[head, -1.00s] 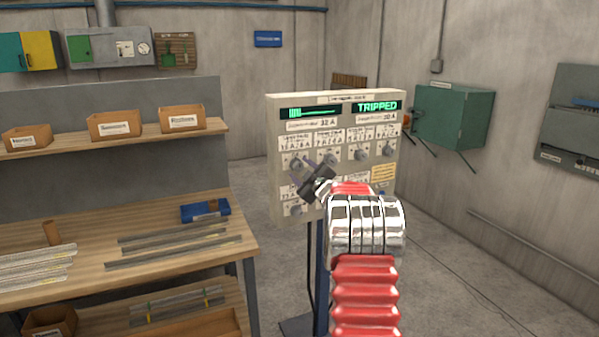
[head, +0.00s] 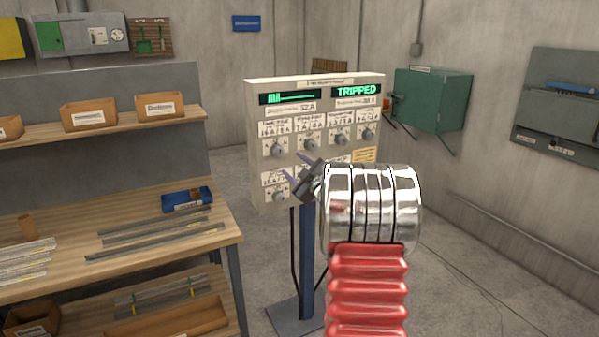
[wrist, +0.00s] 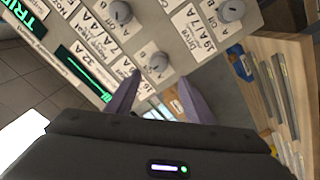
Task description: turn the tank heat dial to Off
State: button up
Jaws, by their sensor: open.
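A beige control panel (head: 263,120) on a blue post carries an upper row of several round dials and more below. Its right display (head: 356,91) reads TRIPPED. Most dial labels are too small to read, so I cannot tell which dial is the tank heat one. Upper dials (head: 277,149) and a lower left dial (head: 278,196) show; my gripper partly covers the lower middle. My gripper (head: 299,168) is open and empty before the panel. In the wrist view a grey dial (wrist: 158,62) appears just beyond and between the fingertips (wrist: 158,76); contact cannot be told.
A wooden workbench (head: 150,262) with metal strips and a blue tray (head: 187,199) stands left of the panel. A green wall box (head: 430,100) is behind it on the right. The floor right of the post is mostly clear, with a thin cable.

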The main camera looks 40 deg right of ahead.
jog(key=v, duration=0.3)
jog(key=shift+s+a, duration=0.15)
jog(key=shift+s, duration=0.15)
dwell(0.3)
